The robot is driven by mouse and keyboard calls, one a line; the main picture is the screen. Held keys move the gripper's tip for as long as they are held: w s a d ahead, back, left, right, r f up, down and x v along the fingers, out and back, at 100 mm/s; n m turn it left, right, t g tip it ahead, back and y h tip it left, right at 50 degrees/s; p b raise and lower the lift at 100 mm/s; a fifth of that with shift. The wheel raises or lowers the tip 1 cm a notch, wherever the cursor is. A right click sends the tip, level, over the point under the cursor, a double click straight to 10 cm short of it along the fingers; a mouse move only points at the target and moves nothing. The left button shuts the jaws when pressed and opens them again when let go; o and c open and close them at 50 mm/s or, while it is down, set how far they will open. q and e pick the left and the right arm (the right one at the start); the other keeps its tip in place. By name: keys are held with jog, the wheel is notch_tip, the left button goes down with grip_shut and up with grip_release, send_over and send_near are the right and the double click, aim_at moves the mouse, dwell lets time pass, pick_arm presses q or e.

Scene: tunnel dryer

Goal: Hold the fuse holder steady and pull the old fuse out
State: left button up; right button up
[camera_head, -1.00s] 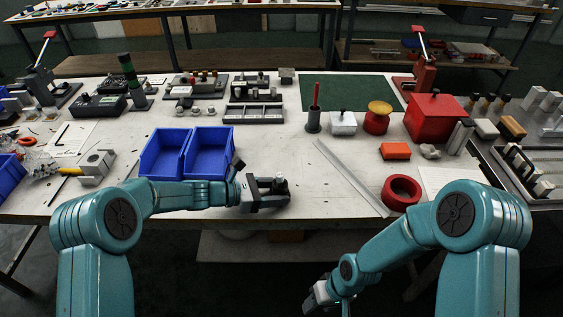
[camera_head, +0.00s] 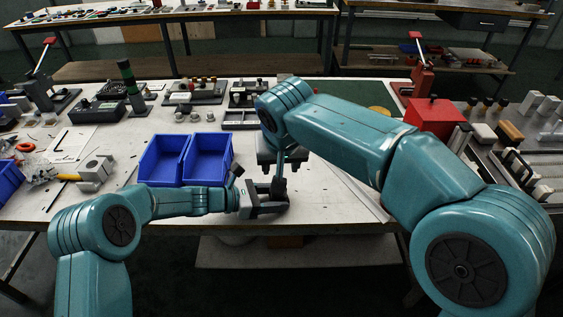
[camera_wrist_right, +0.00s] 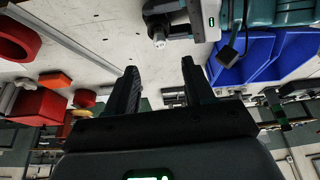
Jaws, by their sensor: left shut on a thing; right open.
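My left gripper (camera_head: 272,201) is shut at the front edge of the workbench, left of the picture's middle. The small dark fuse holder (camera_wrist_right: 156,24) appears between its jaws; in the head view it is mostly hidden by the grippers. A small pale end, apparently the old fuse (camera_wrist_right: 159,41), sticks out of it in the right wrist view. My right gripper (camera_head: 280,178) points down just above the left one. In the right wrist view its two fingers (camera_wrist_right: 156,86) are apart with nothing between them, and the pale end lies beyond the fingertips.
Two blue bins (camera_head: 208,158) stand just behind the left gripper on the white workbench (camera_head: 325,207). A red box (camera_head: 434,116) stands at the right. A red ring (camera_wrist_right: 17,40) shows in the right wrist view. My right arm covers much of the bench's right side.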

jog(key=x, duration=1.1)
jog(key=shift+f, duration=0.15)
grip_shut()
